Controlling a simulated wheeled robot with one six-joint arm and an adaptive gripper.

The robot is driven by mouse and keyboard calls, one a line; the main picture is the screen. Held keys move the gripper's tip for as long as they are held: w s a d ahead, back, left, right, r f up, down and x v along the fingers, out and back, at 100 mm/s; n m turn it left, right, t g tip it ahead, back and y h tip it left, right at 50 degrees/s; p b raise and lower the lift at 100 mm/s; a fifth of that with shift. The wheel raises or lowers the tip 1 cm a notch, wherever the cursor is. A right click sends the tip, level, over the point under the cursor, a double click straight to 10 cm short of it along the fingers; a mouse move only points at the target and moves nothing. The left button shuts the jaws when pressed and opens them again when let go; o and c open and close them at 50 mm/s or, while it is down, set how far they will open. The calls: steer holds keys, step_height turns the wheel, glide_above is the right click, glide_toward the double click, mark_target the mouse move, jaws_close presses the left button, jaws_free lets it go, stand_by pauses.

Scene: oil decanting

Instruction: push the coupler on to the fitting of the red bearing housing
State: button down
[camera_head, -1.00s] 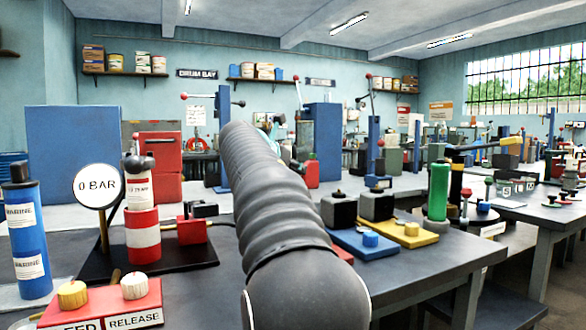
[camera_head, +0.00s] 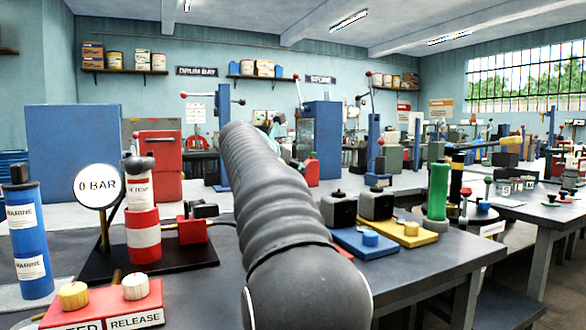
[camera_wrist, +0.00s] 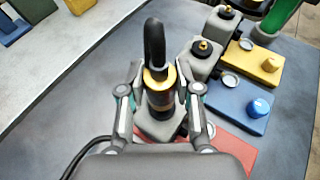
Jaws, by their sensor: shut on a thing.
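In the wrist view my gripper (camera_wrist: 160,88) is shut on the coupler (camera_wrist: 158,100), a dark cylinder with a brass collar and a black hose curving up from it. The coupler stands about upright over the grey block of the red bearing housing. That housing's red base plate (camera_wrist: 234,142) shows at the lower right, partly behind my gripper. The fitting is hidden under the coupler, so I cannot tell whether the coupler touches it or sits on it. In the head view my arm hides the coupler, the red housing and nearly all of my gripper.
A blue-based housing (camera_wrist: 232,106) and a yellow-based housing (camera_wrist: 262,70) stand close to the right, each with a grey block and brass fitting. A green cylinder (camera_head: 437,190) stands beyond them. A gauge post (camera_head: 98,187) and a red block (camera_head: 193,231) are left of my arm.

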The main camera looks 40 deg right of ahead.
steer(key=shift+f+b, duration=0.65)
steer(key=shift+f, duration=0.4)
steer(key=c, duration=0.7)
jaws_free()
steer(key=v, duration=1.2)
